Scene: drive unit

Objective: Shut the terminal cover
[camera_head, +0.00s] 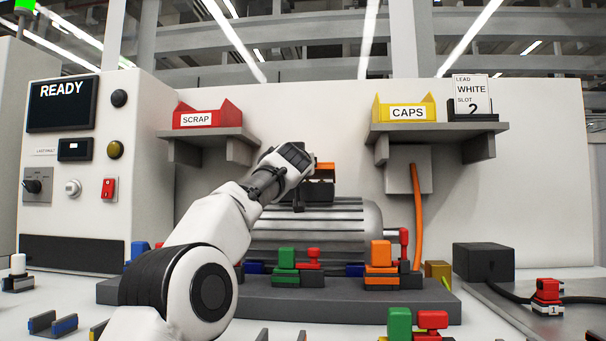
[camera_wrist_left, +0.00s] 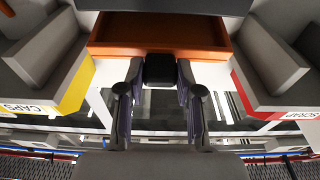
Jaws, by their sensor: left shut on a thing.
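The terminal cover is orange; in the head view a small part of it (camera_head: 325,167) shows above the dark terminal box (camera_head: 318,190) on top of the grey motor (camera_head: 345,222). My left gripper (camera_head: 305,172) reaches it from the left and hides much of it. In the left wrist view the orange cover (camera_wrist_left: 218,52) spans the top middle, with a raised rim around a darker face. There the left gripper (camera_wrist_left: 160,80) is shut on a black tab (camera_wrist_left: 160,69) at the cover's edge. The cover's exact angle to the box is hard to tell. My right gripper is not in view.
A red SCRAP bin (camera_head: 207,114) and a yellow CAPS bin (camera_head: 404,108) stand on shelves either side. An orange cable (camera_head: 418,215) hangs right of the motor. Coloured connectors, including a green one (camera_head: 287,257), stand on the dark base in front. The panel (camera_head: 62,103) reads READY.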

